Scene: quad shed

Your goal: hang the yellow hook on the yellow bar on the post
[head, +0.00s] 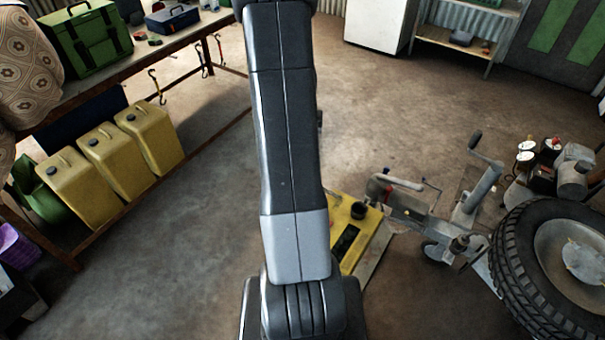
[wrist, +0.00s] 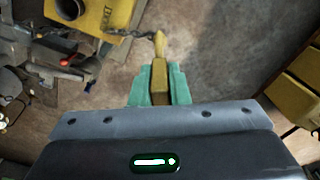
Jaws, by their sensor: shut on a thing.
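My gripper (wrist: 160,92), with green fingers, is shut on a narrow yellow piece (wrist: 160,70) in the wrist view, which looks like the yellow hook. Its far end sticks out beyond the fingertips, and a dark chain (wrist: 136,34) runs from there toward a yellow body (wrist: 112,14) at the top left. The hook's exact shape is partly hidden by the fingers. In the head view, a yellow body (head: 371,232) stands on the floor beside the trailer hitch. My arm hides the gripper there. I cannot make out the yellow bar on the post.
The metal trailer hitch (head: 465,208) and a big tyre (head: 560,262) stand at the right. Several yellow cans (head: 150,135) sit under the bench (head: 120,72) at the left. An orange-yellow hook (head: 155,86) hangs from the bench edge. Floor at the centre left is clear.

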